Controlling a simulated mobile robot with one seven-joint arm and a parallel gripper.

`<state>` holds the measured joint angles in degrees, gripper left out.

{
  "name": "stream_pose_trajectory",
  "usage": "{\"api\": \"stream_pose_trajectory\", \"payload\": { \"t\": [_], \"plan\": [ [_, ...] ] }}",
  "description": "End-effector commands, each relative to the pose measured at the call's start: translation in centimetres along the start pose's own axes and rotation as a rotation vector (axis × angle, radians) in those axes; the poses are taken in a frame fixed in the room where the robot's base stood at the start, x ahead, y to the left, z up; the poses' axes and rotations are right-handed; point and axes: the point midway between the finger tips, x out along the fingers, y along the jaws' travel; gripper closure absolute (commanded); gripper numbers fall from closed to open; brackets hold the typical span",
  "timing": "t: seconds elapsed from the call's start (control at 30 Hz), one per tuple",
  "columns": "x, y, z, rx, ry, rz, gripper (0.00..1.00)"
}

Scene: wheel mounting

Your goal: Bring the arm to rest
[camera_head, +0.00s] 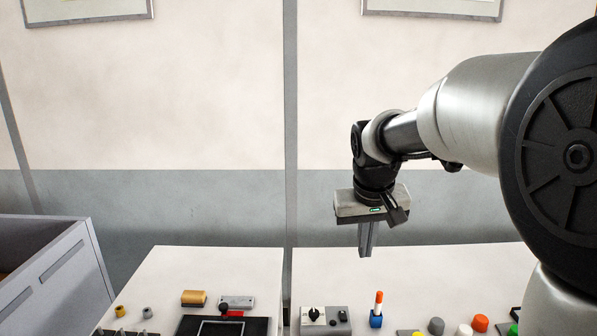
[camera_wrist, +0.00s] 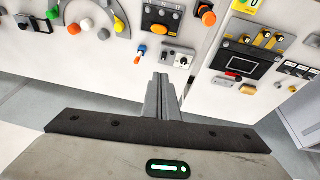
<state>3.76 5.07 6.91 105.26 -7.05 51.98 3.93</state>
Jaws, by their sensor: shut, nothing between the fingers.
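My gripper (camera_head: 366,251) hangs from my arm in the head view, pointing down above the far part of the right table. Its fingers are pressed together with nothing between them. In the wrist view the closed fingers (camera_wrist: 162,84) also show, over the gap side of the table edge. The gripper is in the air and touches nothing that I can see. My arm reaches in from the right side of the head view, bent down at the wrist.
Two white tables, left (camera_head: 232,263) and right (camera_head: 450,262), stand with a narrow gap between them. They carry a grey switch box (camera_head: 325,321), an orange-and-blue peg (camera_head: 377,310), a black framed panel (camera_wrist: 243,61) and several coloured knobs. A grey crate (camera_head: 62,262) stands at far left.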

Motion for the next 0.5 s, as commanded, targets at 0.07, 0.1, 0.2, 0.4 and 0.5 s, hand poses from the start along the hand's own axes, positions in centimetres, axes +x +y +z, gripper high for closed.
{"api": "stream_pose_trajectory", "payload": {
  "t": [0.07, 0.1, 0.2, 0.4, 0.5],
  "plan": [
    [-4.4, 0.3, 2.9, 0.007, 0.034, 0.003, 1.0],
    [-6.0, 0.4, 4.5, 0.01, 0.047, 0.002, 1.0],
    [-9.2, 0.5, 8.6, 0.024, 0.081, -0.005, 1.0],
    [-12.4, 0.3, 16.2, 0.048, 0.142, -0.035, 1.0],
    [-12.8, 0.2, 18.6, 0.057, 0.162, -0.051, 1.0]
  ]
}}
